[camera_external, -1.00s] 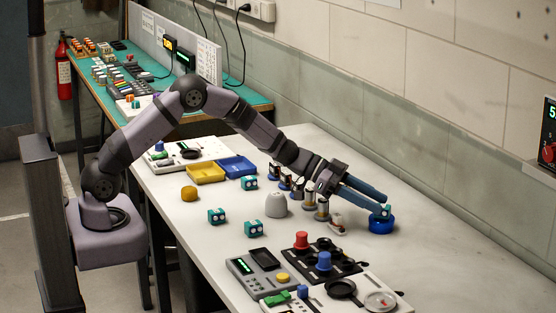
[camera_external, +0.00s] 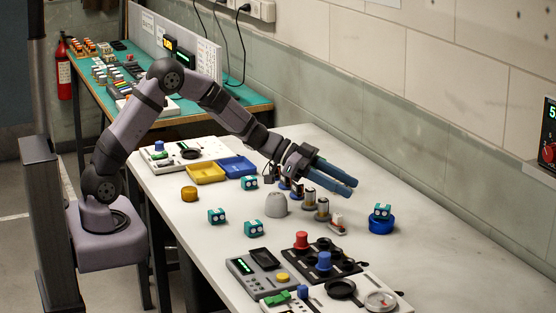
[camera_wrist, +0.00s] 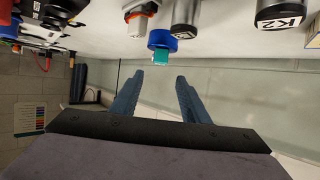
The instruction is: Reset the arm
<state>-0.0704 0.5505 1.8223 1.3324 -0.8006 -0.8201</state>
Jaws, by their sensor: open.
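My gripper (camera_external: 350,186) is open and empty, raised above the white bench in the external view. Its two blue fingers also show in the wrist view (camera_wrist: 161,76), spread apart with nothing between them. A teal servo block (camera_external: 382,210) sits on a round blue stand (camera_external: 381,226) at the right of the bench, apart from my gripper. The same block (camera_wrist: 161,56) and blue stand (camera_wrist: 162,39) show beyond the fingertips in the wrist view.
Below and near my gripper stand several metal cylinders (camera_external: 309,197) and a grey dome (camera_external: 276,205). More teal blocks (camera_external: 253,229), a yellow tray (camera_external: 206,172) and a blue tray (camera_external: 237,166) lie to the left. A black rack (camera_external: 322,260) stands in front. The bench's right side is clear.

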